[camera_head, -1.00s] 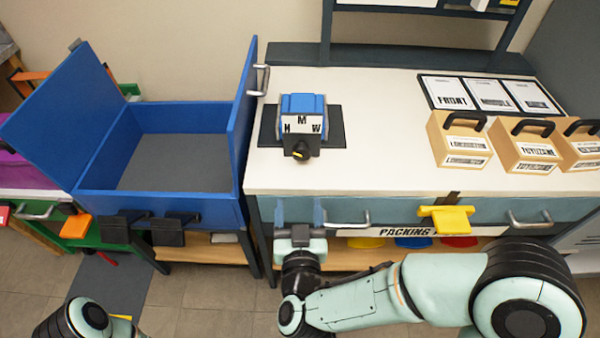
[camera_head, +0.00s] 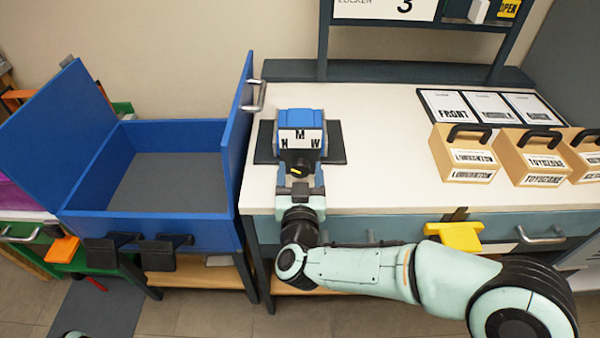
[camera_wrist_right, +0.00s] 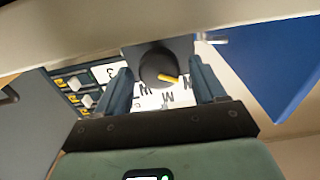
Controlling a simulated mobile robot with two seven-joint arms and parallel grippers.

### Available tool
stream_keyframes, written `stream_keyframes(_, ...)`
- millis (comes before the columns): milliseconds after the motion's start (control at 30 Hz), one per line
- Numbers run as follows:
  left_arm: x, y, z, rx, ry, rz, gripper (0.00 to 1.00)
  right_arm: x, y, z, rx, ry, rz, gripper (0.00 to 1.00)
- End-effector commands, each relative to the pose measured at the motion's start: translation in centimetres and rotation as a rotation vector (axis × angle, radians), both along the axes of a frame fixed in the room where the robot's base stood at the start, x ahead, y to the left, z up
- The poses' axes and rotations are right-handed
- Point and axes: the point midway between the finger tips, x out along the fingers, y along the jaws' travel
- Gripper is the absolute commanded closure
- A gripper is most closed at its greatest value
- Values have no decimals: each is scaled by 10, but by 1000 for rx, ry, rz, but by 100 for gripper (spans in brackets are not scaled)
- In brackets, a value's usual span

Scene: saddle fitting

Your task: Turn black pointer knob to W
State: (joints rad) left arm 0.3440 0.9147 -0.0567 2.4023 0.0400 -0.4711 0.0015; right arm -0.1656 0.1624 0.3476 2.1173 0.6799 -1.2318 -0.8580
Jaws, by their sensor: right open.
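The black pointer knob (camera_head: 299,161) sits on the front of a small blue and grey unit (camera_head: 301,118), below a white letter plate (camera_head: 300,138) with W at its right, M at the middle and another letter, seemingly N, at its left. My right gripper (camera_head: 300,179) is open at the knob, one finger on each side. In the wrist view its fingers (camera_wrist_right: 160,78) flank the knob with gaps. My left gripper is out of view.
The unit stands on a dark mat (camera_head: 335,143) on the white worktop (camera_head: 385,175). A blue open box (camera_head: 145,227) stands at the left. Tan boxes (camera_head: 470,160) and label cards (camera_head: 490,107) lie at the right. A yellow piece (camera_head: 455,236) is on the worktop's front.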

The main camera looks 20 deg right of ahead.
Motion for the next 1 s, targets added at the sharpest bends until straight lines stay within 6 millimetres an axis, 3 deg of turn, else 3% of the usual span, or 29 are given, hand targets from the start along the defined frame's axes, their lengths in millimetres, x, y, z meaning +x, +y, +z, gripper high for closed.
stream_keyframes(333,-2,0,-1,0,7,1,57,4,-2,0,0,0,0,30)
stream_keyframes(500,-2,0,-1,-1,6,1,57,4,-1,0,0,0,0,84)
stream_keyframes(1000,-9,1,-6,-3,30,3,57,4,-1,-1,108,-31,1,84)
